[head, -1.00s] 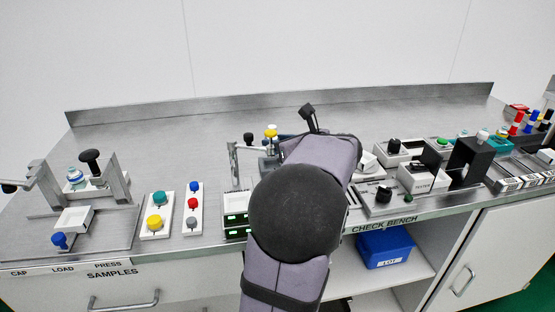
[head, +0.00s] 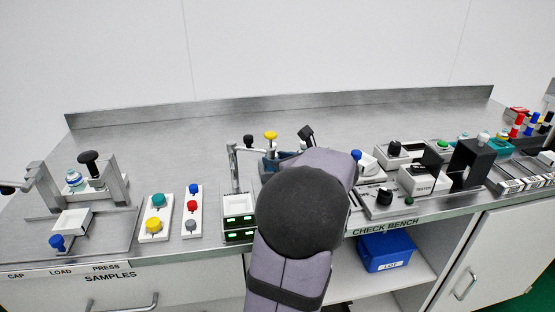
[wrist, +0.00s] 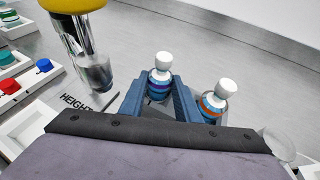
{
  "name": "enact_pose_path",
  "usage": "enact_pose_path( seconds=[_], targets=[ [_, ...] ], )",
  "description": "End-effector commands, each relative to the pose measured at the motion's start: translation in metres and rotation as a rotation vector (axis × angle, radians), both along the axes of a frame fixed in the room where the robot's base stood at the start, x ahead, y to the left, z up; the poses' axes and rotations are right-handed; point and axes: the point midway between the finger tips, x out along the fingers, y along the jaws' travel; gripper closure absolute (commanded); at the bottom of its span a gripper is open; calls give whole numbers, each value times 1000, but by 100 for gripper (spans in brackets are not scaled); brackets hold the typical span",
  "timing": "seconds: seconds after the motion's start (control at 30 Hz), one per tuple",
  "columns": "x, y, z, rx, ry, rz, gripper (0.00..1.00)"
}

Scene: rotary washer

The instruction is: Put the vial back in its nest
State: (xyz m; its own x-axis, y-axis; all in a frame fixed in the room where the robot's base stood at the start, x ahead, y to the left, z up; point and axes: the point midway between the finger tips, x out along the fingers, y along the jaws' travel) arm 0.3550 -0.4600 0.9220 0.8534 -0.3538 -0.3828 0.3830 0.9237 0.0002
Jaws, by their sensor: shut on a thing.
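In the wrist view, a vial (wrist: 160,78) with a white cap, blue body and purple band stands about upright between the two blue fingers of my gripper (wrist: 160,98). The gripper is shut on it. A second white-capped vial (wrist: 216,100), with an orange band, stands just right of the right finger. The vials' lower ends are hidden behind my gripper and wrist, so I cannot tell whether the held vial touches a nest. In the head view, my arm hides the vials and most of the gripper.
A metal post with a yellow knob (wrist: 75,5) stands left of the gripper, near a HEIGHT label (wrist: 76,100). Button panels (head: 191,211) lie left on the bench. A tester (head: 424,178) and black stand (head: 470,163) are at right. The back of the bench is clear.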

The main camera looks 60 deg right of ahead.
Motion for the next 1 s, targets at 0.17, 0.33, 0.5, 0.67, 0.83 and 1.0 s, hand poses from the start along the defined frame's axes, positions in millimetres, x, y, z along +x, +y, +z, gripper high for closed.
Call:
enact_pose_path(
  seconds=[0.17, 0.33, 0.5, 0.67, 0.83, 1.0],
  targets=[
    [0, 0, -3, 0, -1, 0, 66],
    [0, 0, -2, 0, 0, 0, 52],
    [0, 0, -2, 0, 0, 0, 52],
    [0, 0, 2, 0, 0, 0, 52],
    [-16, 5, 8, -3, -1, -2, 52],
    [-42, 15, 20, -4, -2, -5, 52]
  ],
)
